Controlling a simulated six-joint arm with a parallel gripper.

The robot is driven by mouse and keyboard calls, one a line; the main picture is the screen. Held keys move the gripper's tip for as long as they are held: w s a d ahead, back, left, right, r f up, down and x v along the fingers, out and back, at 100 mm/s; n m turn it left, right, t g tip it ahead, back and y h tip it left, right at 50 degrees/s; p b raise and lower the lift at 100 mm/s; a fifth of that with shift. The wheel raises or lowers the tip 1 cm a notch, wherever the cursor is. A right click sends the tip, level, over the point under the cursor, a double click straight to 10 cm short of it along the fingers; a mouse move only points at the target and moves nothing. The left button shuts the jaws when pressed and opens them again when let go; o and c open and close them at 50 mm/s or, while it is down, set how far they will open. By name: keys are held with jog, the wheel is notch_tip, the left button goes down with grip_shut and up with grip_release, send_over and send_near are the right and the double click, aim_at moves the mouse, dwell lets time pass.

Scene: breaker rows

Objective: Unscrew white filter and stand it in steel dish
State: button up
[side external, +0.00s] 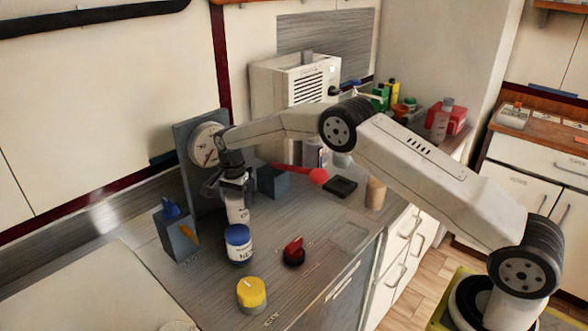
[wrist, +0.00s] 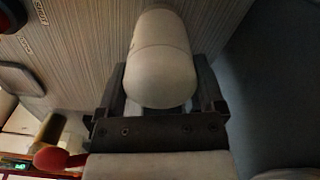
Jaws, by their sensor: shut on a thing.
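The white filter (side external: 238,213) is upright between the fingers of my gripper (side external: 234,186), which points down in front of the gauge panel. In the wrist view the filter (wrist: 160,60) is a smooth white rounded cylinder, with a dark finger of my gripper (wrist: 160,78) on each side. My gripper is shut on it. A blue-capped white jar hides the filter's lower end, so I cannot tell whether it is seated or free. I cannot make out the steel dish for certain; a pale round rim (side external: 178,326) is cut off at the bottom edge of the side view.
The blue-capped jar (side external: 239,246) stands just in front of the filter. A yellow knob (side external: 251,293) and a red-and-black knob (side external: 294,252) are nearer the front. A blue-grey box (side external: 176,234) stands left, a gauge (side external: 205,145) behind. A red-ended lever (side external: 317,177) sticks out at right.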

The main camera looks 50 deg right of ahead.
jog(key=n, duration=0.6)
jog(key=shift+n, duration=0.4)
jog(key=n, duration=0.6)
jog(key=o, duration=0.9)
